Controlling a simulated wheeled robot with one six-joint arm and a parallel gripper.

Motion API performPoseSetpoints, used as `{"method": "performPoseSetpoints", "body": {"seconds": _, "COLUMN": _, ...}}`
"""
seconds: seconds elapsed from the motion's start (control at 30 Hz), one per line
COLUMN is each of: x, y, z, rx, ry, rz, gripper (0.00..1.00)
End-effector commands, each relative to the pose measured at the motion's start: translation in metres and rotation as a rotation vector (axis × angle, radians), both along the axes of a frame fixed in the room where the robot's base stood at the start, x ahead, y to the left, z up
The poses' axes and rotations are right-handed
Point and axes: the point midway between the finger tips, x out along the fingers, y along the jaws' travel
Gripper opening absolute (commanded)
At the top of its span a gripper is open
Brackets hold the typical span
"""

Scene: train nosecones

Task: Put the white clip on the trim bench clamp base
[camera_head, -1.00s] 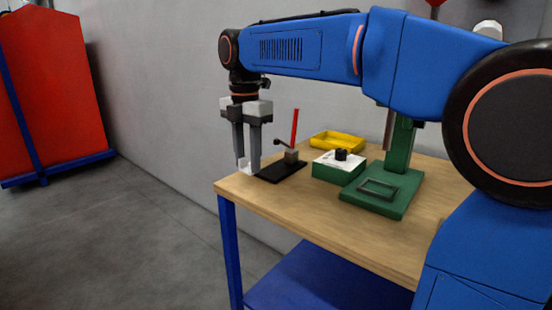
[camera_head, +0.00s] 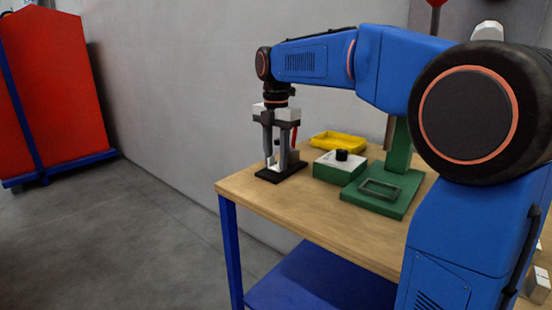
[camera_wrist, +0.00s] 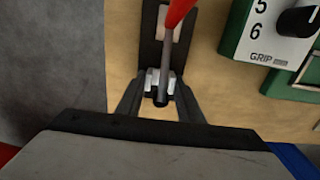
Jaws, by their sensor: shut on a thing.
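The trim bench clamp base is a black plate (camera_head: 297,171) near the table's left end, with a red lever (camera_head: 294,136) standing behind my fingers. My gripper (camera_head: 276,164) points down over this plate, with its fingertips low, close to the plate's surface. It is shut on the white clip (camera_head: 275,160), of which only a small pale part shows between the fingers. In the wrist view, a pale piece (camera_wrist: 151,80) sits between the fingertips, partly hidden by the clamp's dark rod and red handle (camera_wrist: 178,12). I cannot tell whether the clip touches the plate.
A green box with a white top and black knob (camera_head: 342,160) stands to the right of the clamp. A yellow tray (camera_head: 338,141) lies behind it. A green press stand (camera_head: 384,200) is further right. The wooden table's front (camera_head: 300,215) is clear.

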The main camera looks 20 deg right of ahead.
Motion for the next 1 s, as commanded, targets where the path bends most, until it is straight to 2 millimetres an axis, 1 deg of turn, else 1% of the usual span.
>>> {"method": "performPoseSetpoints", "body": {"seconds": 0.07, "x": 0.000, "y": 0.000, "z": -0.003, "rx": 0.000, "ry": -0.002, "rz": 0.000, "gripper": 0.13}}
{"method": "performPoseSetpoints", "body": {"seconds": 0.4, "x": 0.000, "y": 0.000, "z": -0.006, "rx": 0.000, "ry": -0.001, "rz": 0.000, "gripper": 0.13}}
{"method": "performPoseSetpoints", "body": {"seconds": 0.43, "x": 0.000, "y": 0.000, "z": -0.006, "rx": 0.000, "ry": -0.001, "rz": 0.000, "gripper": 0.41}}
{"method": "performPoseSetpoints", "body": {"seconds": 0.47, "x": 0.000, "y": 0.000, "z": -0.006, "rx": 0.000, "ry": -0.001, "rz": 0.000, "gripper": 0.48}}
{"method": "performPoseSetpoints", "body": {"seconds": 0.5, "x": 0.000, "y": 0.000, "z": -0.006, "rx": 0.000, "ry": -0.001, "rz": 0.000, "gripper": 0.52}}
{"method": "performPoseSetpoints", "body": {"seconds": 0.83, "x": 0.000, "y": 0.000, "z": -0.003, "rx": 0.000, "ry": -0.002, "rz": 0.000, "gripper": 0.52}}
{"method": "performPoseSetpoints", "body": {"seconds": 0.93, "x": 0.000, "y": 0.000, "z": 0.004, "rx": 0.000, "ry": -0.001, "rz": 0.000, "gripper": 0.52}}
{"method": "performPoseSetpoints", "body": {"seconds": 1.0, "x": 0.001, "y": 0.000, "z": 0.014, "rx": 0.001, "ry": -0.004, "rz": 0.000, "gripper": 0.52}}
